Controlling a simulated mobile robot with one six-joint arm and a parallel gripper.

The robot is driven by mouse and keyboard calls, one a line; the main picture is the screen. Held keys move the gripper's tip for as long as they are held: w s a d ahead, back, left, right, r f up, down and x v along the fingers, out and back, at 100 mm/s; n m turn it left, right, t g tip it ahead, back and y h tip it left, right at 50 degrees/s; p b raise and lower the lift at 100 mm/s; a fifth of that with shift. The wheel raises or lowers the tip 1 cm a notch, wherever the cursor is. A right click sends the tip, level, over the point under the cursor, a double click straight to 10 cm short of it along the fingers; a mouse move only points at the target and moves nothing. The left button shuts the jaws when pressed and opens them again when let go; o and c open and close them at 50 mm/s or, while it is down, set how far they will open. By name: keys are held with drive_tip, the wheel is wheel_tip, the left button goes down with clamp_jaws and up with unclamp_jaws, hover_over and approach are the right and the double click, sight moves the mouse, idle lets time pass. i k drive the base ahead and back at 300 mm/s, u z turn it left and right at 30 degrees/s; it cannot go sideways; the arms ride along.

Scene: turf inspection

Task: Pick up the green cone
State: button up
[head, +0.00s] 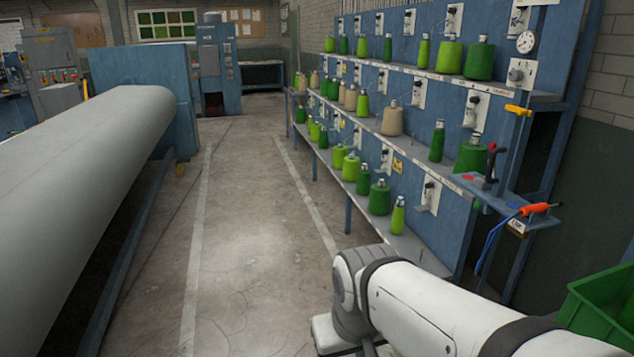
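Several green cones of yarn stand upright on the blue rack at the right, in different shades. On the top shelf are a large dark green cone (480,60) and a light green one (449,56). On the middle shelf are a dark green cone (471,155) and a slim one (437,141). On the lower shelf are a dark green cone (379,197) and a slim light green one (398,216). Which one is meant, I cannot tell. My white arm reaches in from the bottom right, below the rack's near end. My gripper is out of view.
A beige cone (392,118) stands among the green ones. A small side shelf (512,200) with an orange-handled tool (534,209) juts from the rack. A green crate (598,310) is at bottom right. A big grey roll (95,180) lies left; the aisle floor (245,220) is clear.

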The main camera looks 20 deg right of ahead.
sight(363, 184)
drive_tip(key=z, duration=0.35)
drive_tip(key=i, duration=2)
drive_tip(key=z, duration=0.6)
drive_tip(key=i, duration=3.2)
drive_tip(key=u, duration=0.2)
